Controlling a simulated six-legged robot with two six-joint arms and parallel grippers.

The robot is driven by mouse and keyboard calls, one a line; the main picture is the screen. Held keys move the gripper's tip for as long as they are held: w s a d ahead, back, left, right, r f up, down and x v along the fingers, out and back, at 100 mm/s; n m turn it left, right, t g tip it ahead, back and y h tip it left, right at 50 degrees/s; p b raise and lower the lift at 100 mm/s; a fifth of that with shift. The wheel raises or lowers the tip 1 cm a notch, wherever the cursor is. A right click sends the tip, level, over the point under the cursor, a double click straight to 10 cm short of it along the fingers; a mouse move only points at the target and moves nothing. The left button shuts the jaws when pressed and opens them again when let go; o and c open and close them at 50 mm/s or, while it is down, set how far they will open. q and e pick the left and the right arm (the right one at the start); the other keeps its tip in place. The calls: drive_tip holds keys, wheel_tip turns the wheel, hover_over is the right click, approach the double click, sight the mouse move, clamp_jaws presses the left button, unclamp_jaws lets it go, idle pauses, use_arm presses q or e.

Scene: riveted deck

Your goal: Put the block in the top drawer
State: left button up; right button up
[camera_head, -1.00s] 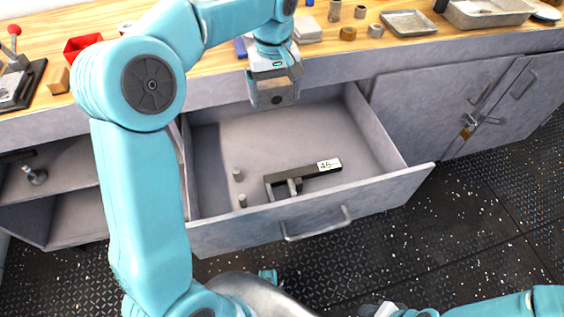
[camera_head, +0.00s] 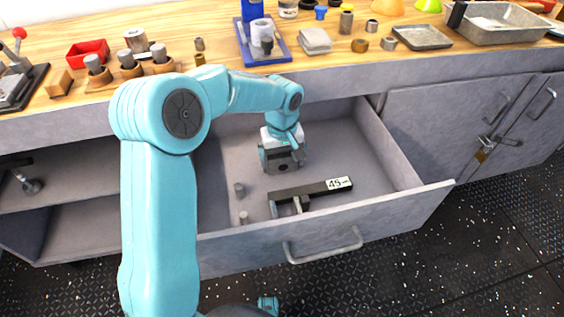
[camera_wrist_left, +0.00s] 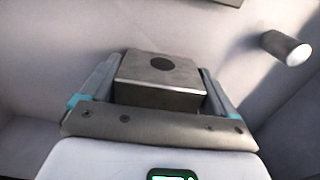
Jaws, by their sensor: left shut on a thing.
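The block is a dark grey metal piece with a round hole in its face. In the left wrist view the block (camera_wrist_left: 160,88) sits between the two fingers of my left gripper, which is shut on it. In the head view my left gripper (camera_head: 281,158) is down inside the open top drawer (camera_head: 345,215), behind the black caliper-like tool (camera_head: 310,190). The block (camera_head: 284,165) shows there only in small part. Whether it touches the drawer floor I cannot tell. My right gripper is not in view.
The drawer also holds two small grey cylinders (camera_head: 239,189) left of the caliper-like tool; one shows in the left wrist view (camera_wrist_left: 286,47). The drawer's right half is clear. The wooden worktop (camera_head: 215,85) above carries a red bin (camera_head: 88,53), trays and small parts.

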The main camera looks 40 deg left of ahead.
sight(282, 155)
use_arm(q)
drive_tip(key=shift+f, duration=0.1)
drive_tip(key=o, duration=1.1)
drive_tip(key=shift+r, duration=0.3)
wheel_tip(282, 155, up, 12)
drive_tip(key=p, duration=0.3)
drive_tip(key=shift+s+f+p, duration=0.1)
drive_tip(key=shift+f+p, duration=0.05)
drive_tip(key=shift+p, duration=0.25)
